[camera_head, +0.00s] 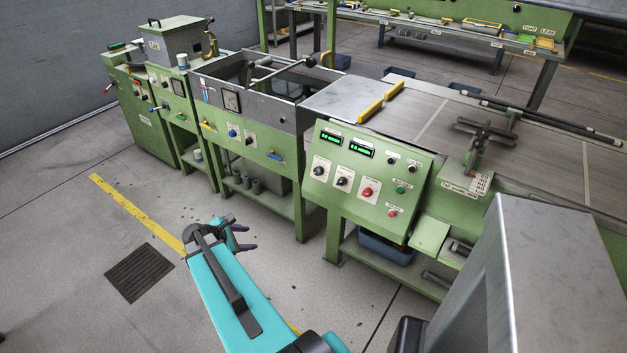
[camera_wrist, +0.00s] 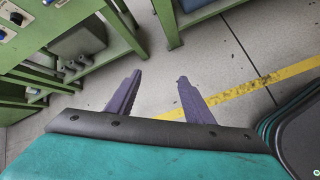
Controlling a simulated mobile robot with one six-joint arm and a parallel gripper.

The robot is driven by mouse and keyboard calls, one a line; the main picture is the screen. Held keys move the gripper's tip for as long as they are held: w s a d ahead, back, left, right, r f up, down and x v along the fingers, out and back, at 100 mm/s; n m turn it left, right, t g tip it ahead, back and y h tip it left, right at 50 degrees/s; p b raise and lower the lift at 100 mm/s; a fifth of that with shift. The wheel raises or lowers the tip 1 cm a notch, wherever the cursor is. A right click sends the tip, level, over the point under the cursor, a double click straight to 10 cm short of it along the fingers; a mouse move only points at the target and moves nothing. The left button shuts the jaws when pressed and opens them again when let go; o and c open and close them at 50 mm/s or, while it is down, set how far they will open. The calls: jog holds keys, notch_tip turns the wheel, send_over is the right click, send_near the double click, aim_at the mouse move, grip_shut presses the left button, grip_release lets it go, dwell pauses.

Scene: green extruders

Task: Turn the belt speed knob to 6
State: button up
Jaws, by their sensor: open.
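A sloped green control panel (camera_head: 362,190) faces me in the head view, right of the middle. Two dark knobs on white scale plates sit at its lower left, a left knob (camera_head: 319,170) and a right knob (camera_head: 342,182). Their labels and pointer settings are too small to read, so I cannot tell which is the belt speed knob. My gripper (camera_head: 248,238) is left of the panel and apart from it, over the floor. In the wrist view its two purple fingers (camera_wrist: 159,78) are spread with nothing between them.
The panel also has two green displays (camera_head: 346,145), a red knob (camera_head: 367,192) and several buttons. Left of it stands a green-framed tank (camera_head: 255,105) with its own knobs. A grey metal box (camera_head: 510,280) fills the lower right. The floor before the panel is clear.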

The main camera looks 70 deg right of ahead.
aim_at(316, 172)
jog(key=s+d+r+n+h+b, duration=0.1)
jog(key=s+d+r, duration=0.2)
jog(key=d, duration=0.4)
jog(key=s+d+r+n+g+h+b, duration=0.1)
jog(key=s+d+r+h+b, duration=0.1)
jog(key=d+r, duration=0.4)
jog(key=s+d+r+n+g+h+b, duration=0.1)
jog(key=s+d+r, duration=0.3)
jog(key=d, duration=0.3)
jog(key=shift+s+d+r+n, duration=0.25)
jog(key=shift+s+d+n, duration=0.05)
jog(key=shift+n, duration=0.1)
jog(key=shift+p+x, duration=0.6)
jog(key=shift+x, duration=6.3)
jog(key=shift+r, duration=0.1)
